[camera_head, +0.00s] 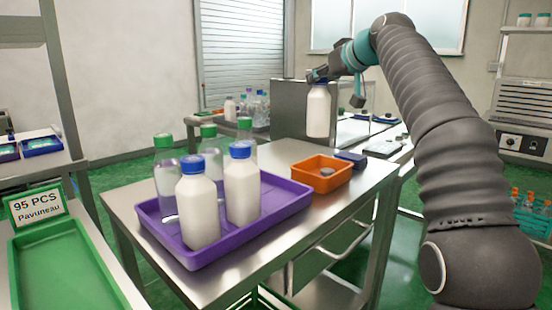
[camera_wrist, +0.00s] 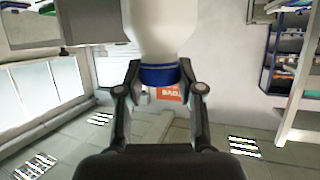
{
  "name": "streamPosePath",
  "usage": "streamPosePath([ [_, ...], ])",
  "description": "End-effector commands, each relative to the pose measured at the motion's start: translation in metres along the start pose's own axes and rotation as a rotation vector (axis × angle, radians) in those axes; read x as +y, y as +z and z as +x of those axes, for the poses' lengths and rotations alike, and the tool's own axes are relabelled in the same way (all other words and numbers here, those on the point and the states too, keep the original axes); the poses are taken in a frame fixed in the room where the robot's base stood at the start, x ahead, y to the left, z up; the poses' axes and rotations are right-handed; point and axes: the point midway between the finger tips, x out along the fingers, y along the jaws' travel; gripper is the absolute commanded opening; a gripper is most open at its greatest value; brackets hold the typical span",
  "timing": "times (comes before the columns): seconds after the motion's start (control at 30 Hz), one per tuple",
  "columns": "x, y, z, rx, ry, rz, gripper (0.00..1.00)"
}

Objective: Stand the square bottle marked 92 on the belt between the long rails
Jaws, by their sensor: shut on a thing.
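My gripper (camera_head: 318,76) is shut on the blue cap of a white bottle (camera_head: 318,112) and holds it upright in the air beyond the steel table. In the wrist view my gripper (camera_wrist: 159,78) has a finger on each side of the blue cap, and the white bottle body (camera_wrist: 160,28) fills the top middle. No number 92 is readable on the held bottle. Behind it stands a grey metal panel (camera_head: 290,105), with a flat pale surface (camera_head: 355,131) to its right; I cannot tell whether this is the belt, and no long rails can be made out.
A purple tray (camera_head: 283,208) on the steel table (camera_head: 345,196) holds white blue-capped bottles (camera_head: 198,212) and clear green-capped bottles (camera_head: 164,180). An orange bin (camera_head: 327,184) and a dark blue item (camera_head: 351,159) sit near the far edge. More bottles (camera_head: 247,106) stand behind.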

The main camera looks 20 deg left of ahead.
Motion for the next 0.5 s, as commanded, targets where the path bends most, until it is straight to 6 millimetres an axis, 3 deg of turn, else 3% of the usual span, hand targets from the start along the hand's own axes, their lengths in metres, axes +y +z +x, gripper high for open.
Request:
streamPosePath([
  [0.17, -0.021, 0.006, 0.010, 0.001, -0.005, -0.003, 0.00],
  [0.5, -0.078, 0.032, 0.051, 0.000, -0.006, -0.003, 0.00],
])
